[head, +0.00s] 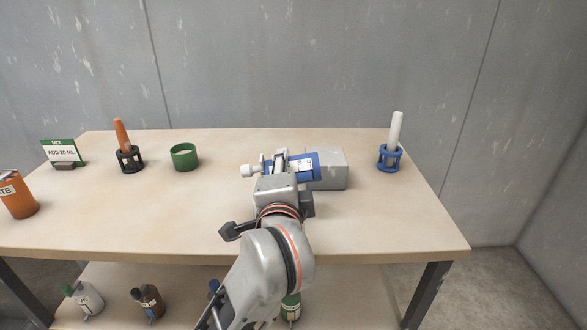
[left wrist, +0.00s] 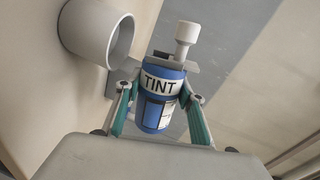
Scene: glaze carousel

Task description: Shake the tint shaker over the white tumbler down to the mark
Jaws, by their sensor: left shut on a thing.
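The tint shaker is a blue bottle with a white TINT label and a white knobbed top (left wrist: 185,42). My left gripper (left wrist: 160,98) is shut around its body. In the head view the shaker (head: 306,168) lies on its side in the air, its white top pointing left; the arm hides part of it. The white tumbler (left wrist: 97,38) shows in the left wrist view, beside the shaker's top, with its open mouth toward the shaker's side. Its contents and any mark on it are not visible. I cannot make it out in the head view. My right gripper is not in view.
A grey block (head: 332,172) stands behind the shaker. A green pot (head: 184,156), black holder (head: 131,160) and MIX ADD 20 ML sign (head: 61,152) stand left, with an orange can (head: 17,197) nearer. A blue holder (head: 390,160) stands right. The table's (head: 110,215) front left is clear.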

